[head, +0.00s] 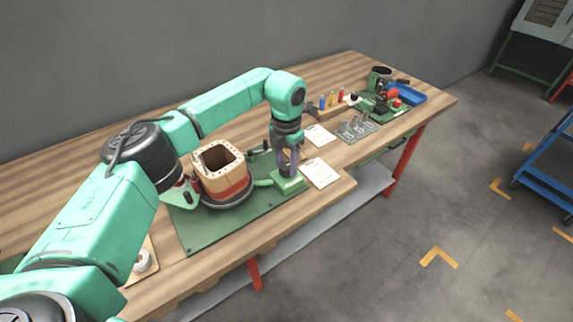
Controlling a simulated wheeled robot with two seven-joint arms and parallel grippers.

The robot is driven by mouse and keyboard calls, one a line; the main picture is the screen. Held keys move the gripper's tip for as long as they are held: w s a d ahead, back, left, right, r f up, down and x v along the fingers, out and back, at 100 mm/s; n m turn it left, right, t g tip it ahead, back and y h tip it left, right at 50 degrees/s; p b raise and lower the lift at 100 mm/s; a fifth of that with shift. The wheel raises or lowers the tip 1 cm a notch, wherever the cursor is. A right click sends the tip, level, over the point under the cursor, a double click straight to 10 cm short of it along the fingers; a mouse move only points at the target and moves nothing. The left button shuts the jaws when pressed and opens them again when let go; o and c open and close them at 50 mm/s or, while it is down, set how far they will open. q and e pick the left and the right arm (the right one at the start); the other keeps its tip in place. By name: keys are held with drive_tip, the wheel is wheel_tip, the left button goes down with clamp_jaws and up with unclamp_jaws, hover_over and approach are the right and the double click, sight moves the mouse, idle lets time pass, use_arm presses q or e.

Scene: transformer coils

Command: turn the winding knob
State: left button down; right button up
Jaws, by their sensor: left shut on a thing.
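My left gripper (287,162) points down over a small green gearbox-like block (289,184) on the winding stand. Its fingers are closed at the top of the block, around the winding knob, which the fingers mostly hide. Left of it, a square wooden coil former (219,160) with a reddish band near its base stands upright on a dark round turntable (229,201). These stand on a green base plate (215,236). My right gripper is not in view.
White paper sheets (320,173) lie right of the block. Further along the wooden bench are a grey plate with metal parts (356,126), small coloured bottles (332,98) and a blue tray (408,94). A blue cart (548,160) stands on the floor at right.

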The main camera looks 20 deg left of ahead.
sight(286, 166)
use_arm(q)
drive_tip(key=m, duration=0.4)
drive_tip(key=shift+m+b, duration=0.3)
drive_tip(key=shift+b, duration=0.05)
drive_tip(key=shift+m, duration=0.3)
idle(1.1)
drive_tip(key=shift+c, duration=1.6)
unclamp_jaws()
drive_tip(key=shift+r, duration=0.5)
wheel_tip(286, 166, up, 14)
drive_tip(key=b, duration=0.1)
drive_tip(key=shift+f, duration=0.2)
